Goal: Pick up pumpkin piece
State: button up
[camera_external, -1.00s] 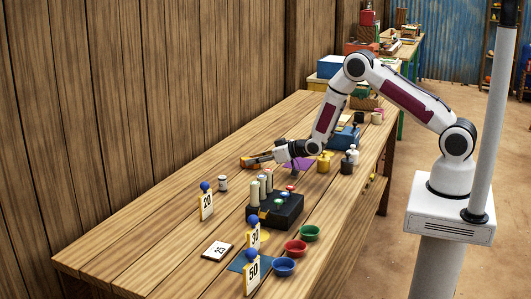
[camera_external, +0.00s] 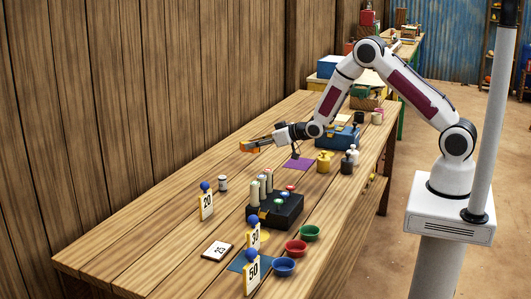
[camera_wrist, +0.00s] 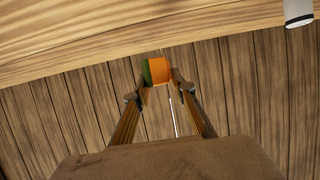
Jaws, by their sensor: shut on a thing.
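The pumpkin piece (camera_wrist: 159,71) is orange with a green side and sits between the two fingertips of my gripper (camera_wrist: 156,84) in the wrist view. In the external view my gripper (camera_external: 256,145) is shut on the small orange piece (camera_external: 246,147) and holds it above the table near the wooden wall. The fingers point left towards the wall.
A black block with several cylinders (camera_external: 275,209), number signs (camera_external: 206,203) and a small jar (camera_external: 223,184) stand nearer the front. A purple mat (camera_external: 298,164) and yellow weight (camera_external: 323,162) lie to the right. Bare table (camera_external: 150,225) is at the front left.

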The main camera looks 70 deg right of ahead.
jog(key=shift+r, duration=1.65)
jog(key=shift+d, duration=0.15)
